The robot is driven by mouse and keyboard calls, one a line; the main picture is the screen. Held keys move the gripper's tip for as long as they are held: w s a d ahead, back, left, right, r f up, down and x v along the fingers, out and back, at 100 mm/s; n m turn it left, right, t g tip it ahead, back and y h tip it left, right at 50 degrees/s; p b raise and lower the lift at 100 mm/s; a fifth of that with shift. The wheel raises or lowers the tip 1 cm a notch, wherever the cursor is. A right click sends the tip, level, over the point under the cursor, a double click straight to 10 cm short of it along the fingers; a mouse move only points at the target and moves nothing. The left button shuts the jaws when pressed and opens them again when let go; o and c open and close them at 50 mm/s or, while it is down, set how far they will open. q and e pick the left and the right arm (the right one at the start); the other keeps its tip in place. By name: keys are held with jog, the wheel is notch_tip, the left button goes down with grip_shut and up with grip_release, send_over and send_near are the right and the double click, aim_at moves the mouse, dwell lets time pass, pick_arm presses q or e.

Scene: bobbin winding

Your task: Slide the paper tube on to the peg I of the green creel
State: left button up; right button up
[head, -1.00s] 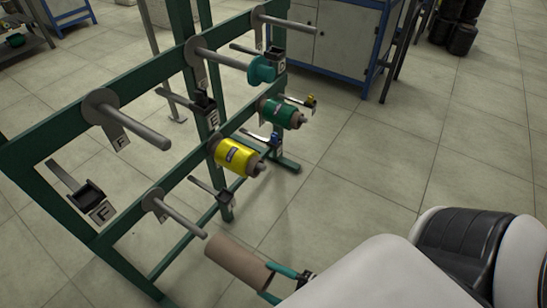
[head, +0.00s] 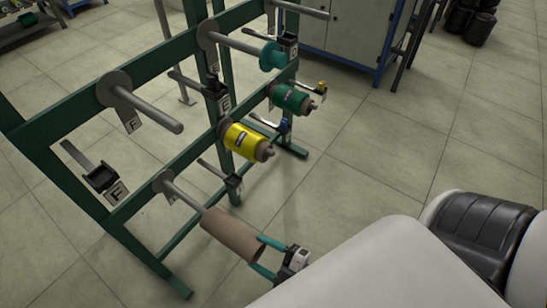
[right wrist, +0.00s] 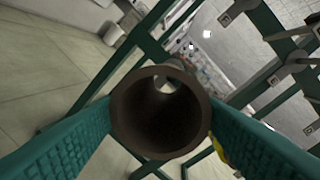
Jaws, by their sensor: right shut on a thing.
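The brown paper tube (head: 229,235) is held in my right gripper (head: 260,254), whose teal fingers are shut on its near end. In the head view its far end is at the tip of the lowest front grey peg (head: 183,191) of the green creel (head: 62,140), roughly in line with it. I cannot tell whether the peg tip is inside the tube. No letter shows on this peg. In the right wrist view I look into the tube's open bore (right wrist: 160,125), between both fingers, with a bright opening at its far end. My left gripper is not in view.
Above is bare peg F (head: 150,110). Behind stand a yellow bobbin (head: 243,142), a green bobbin (head: 291,99) and a peg with a teal piece (head: 272,56). Black-ended arms (head: 102,178) stick out beside pegs.

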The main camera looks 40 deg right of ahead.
aim_at(239, 238)
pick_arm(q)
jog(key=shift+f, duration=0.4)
pick_arm(e)
jog(key=shift+w+a, duration=0.25)
jog(key=shift+w, duration=0.45)
